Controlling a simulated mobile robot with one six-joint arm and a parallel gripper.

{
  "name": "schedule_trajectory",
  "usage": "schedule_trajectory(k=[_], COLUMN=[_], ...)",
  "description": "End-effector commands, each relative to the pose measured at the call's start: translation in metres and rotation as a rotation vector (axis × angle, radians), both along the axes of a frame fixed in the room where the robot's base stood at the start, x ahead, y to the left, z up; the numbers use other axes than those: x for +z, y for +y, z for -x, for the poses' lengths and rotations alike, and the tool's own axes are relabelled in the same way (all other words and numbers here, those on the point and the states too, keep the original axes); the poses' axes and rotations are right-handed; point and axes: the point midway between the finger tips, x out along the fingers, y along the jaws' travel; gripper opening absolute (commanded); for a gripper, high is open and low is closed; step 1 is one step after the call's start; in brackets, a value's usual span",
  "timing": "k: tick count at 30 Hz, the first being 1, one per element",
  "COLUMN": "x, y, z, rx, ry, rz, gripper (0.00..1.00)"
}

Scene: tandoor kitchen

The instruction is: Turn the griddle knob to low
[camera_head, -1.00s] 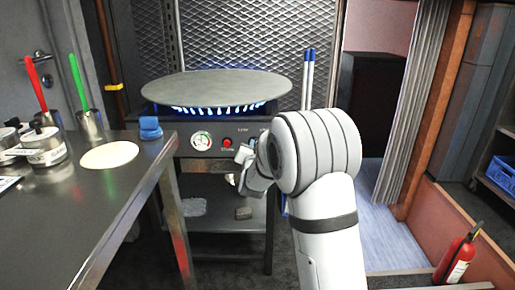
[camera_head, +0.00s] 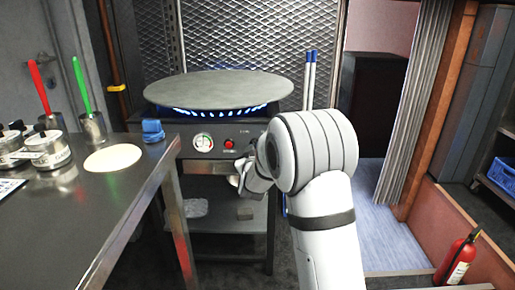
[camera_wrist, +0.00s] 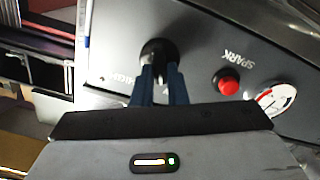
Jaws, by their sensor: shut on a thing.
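The griddle (camera_head: 218,90) is a wide round grey plate over a ring of short blue flames (camera_head: 215,111). Its dark front panel (camera_head: 185,143) carries the controls. In the wrist view the black griddle knob (camera_wrist: 157,48) sits between the blue-grey fingertips of my gripper (camera_wrist: 160,75), which are shut on it. An upside-down HIGH label (camera_wrist: 124,79) shows beside the knob. In the head view my gripper (camera_head: 244,168) is at the right part of the panel, and my arm hides the knob. The knob's exact pointer direction cannot be told.
A red SPARK button (camera_wrist: 229,84) and a round gauge (camera_wrist: 274,98) sit beside the knob. A steel table (camera_head: 75,215) with flatbread (camera_head: 112,158) and a blue item (camera_head: 153,130) stands at left. A fire extinguisher (camera_head: 458,258) is at lower right.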

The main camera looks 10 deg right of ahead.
Motion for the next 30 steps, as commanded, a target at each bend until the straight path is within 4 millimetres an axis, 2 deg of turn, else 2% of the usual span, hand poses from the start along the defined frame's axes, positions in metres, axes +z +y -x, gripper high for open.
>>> schedule_trajectory(k=[1, 12, 28, 29, 30], x=[-0.0048, -0.0063, -0.0076, -0.0075, -0.0072], y=[-0.0006, -0.0007, -0.0017, -0.0018, -0.0019], z=[0.0011, 0.0012, 0.0014, 0.0014, 0.0013], rx=[-0.001, -0.002, -0.003, -0.003, -0.004], ry=[0.017, 0.046, 0.052, 0.052, 0.051], rz=[0.028, 0.168, 0.188, 0.188, 0.188], gripper=[0.00, 0.00, 0.00, 0.15, 0.18])
